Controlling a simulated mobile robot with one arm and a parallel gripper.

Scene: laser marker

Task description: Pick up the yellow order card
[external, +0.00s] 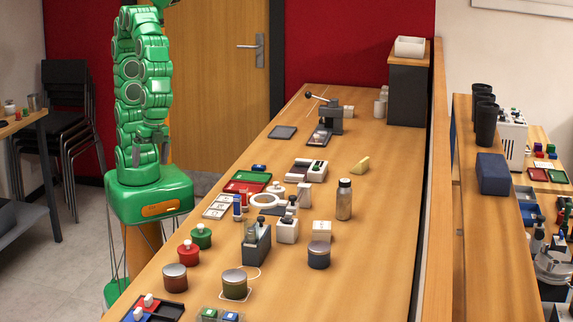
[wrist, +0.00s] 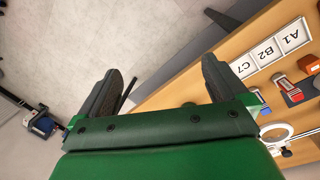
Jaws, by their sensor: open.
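A small yellow piece (external: 360,165) lies on the wooden table right of the middle in the external view. It looks like a wedge or a tilted card, and it is too small to read. It is the only clearly yellow thing I see on this table, and it is not in the wrist view. My gripper (wrist: 160,88) is open and empty, with its two dark fingers spread over the floor beside the table edge. In the external view my arm is folded at the left, well away from the yellow piece.
A label plate (wrist: 270,52) reading A1, B2, C7 lies near the table edge. A ring magnifier (external: 265,200), a brown bottle (external: 344,199) and several lidded jars crowd the near table. A lever press (external: 330,116) stands farther back. Bare wood surrounds the yellow piece.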

